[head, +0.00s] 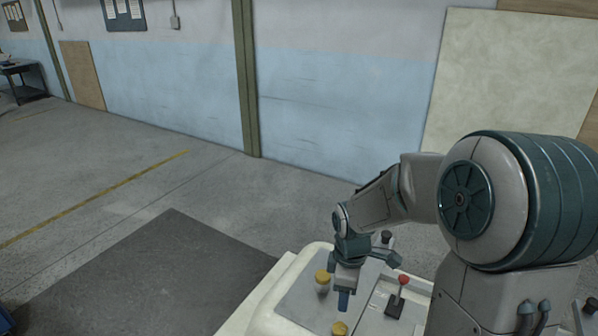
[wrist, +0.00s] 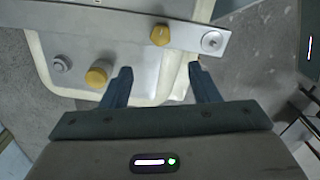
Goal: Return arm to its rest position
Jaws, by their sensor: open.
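My arm comes in from the right of the head view, bent at the elbow, and reaches down and to the left. My gripper (head: 343,302) points downward over a pale console (head: 262,318) with a grey top. In the wrist view, my gripper (wrist: 159,74) shows two blue fingers spread apart with nothing between them. A yellow knob (wrist: 98,75) is close beside the left fingertip, and another yellow knob (wrist: 160,35) is beyond the gap. I cannot tell whether the fingers touch the console.
A red-topped lever (head: 403,281) and a black knob (head: 387,236) stand right of my gripper. A dark mat (head: 150,275) lies on the open concrete floor to the left. A blue-and-white wall (head: 330,100) with a leaning pale board (head: 500,80) is behind.

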